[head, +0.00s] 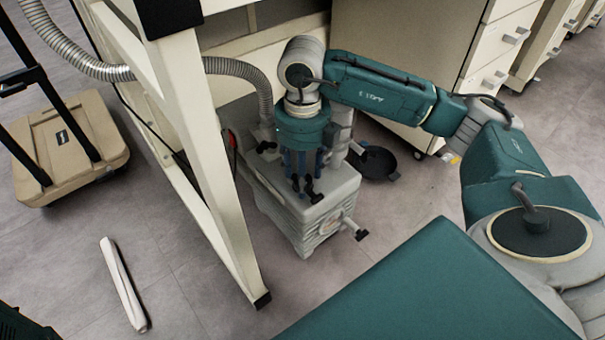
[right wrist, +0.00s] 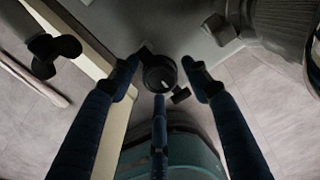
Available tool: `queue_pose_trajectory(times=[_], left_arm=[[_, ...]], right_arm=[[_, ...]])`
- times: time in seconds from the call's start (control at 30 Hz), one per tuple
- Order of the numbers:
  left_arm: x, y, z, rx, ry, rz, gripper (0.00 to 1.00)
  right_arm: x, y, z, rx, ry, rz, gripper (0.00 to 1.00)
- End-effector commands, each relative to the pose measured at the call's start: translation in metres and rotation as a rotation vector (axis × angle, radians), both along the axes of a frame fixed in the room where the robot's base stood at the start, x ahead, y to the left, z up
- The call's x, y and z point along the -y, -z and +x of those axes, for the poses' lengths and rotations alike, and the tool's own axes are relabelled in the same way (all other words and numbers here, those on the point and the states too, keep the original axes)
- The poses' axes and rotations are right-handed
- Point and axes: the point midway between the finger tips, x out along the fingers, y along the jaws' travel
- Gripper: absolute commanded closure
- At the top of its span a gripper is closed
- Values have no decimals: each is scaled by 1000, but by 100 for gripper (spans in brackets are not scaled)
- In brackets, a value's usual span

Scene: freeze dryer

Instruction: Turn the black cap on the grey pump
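The grey pump (head: 278,190) stands on the floor beside the cream frame leg, and its grey top fills part of the right wrist view (right wrist: 200,45). My right gripper (head: 305,187) points down over the pump top. In the right wrist view its blue fingers (right wrist: 160,80) are spread and open. The round black cap (right wrist: 159,73) shows between the fingertips, with a small black tab beside it. I cannot tell whether any fingertip touches it. In the head view the cap is hard to separate from the dark fingertips. My left gripper is not in view.
A black fitting (head: 355,230) sticks out from the pump's front. A ribbed metal hose (head: 240,68) runs behind the frame leg (head: 215,170). A black pan (head: 376,163) lies right of the pump. A white bar (head: 122,284) lies on open floor, near a beige cart (head: 70,160).

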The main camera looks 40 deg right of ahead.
Motion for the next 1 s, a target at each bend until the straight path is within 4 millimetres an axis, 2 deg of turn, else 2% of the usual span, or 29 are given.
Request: queue_pose_trajectory(times=[0.03, 0.17, 0.57, 0.9, 1.0], left_arm=[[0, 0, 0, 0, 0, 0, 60], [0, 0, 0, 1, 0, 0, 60], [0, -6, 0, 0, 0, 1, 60], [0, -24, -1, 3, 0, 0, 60], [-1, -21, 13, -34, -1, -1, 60]], right_arm=[[0, 0, 0, 0, 0, 0, 67], [0, 0, 0, 1, 0, 0, 93], [0, -2, 1, 3, -61, 0, 93], [0, -4, 2, 5, -314, -1, 93], [0, -3, 2, 4, -410, -1, 93]])
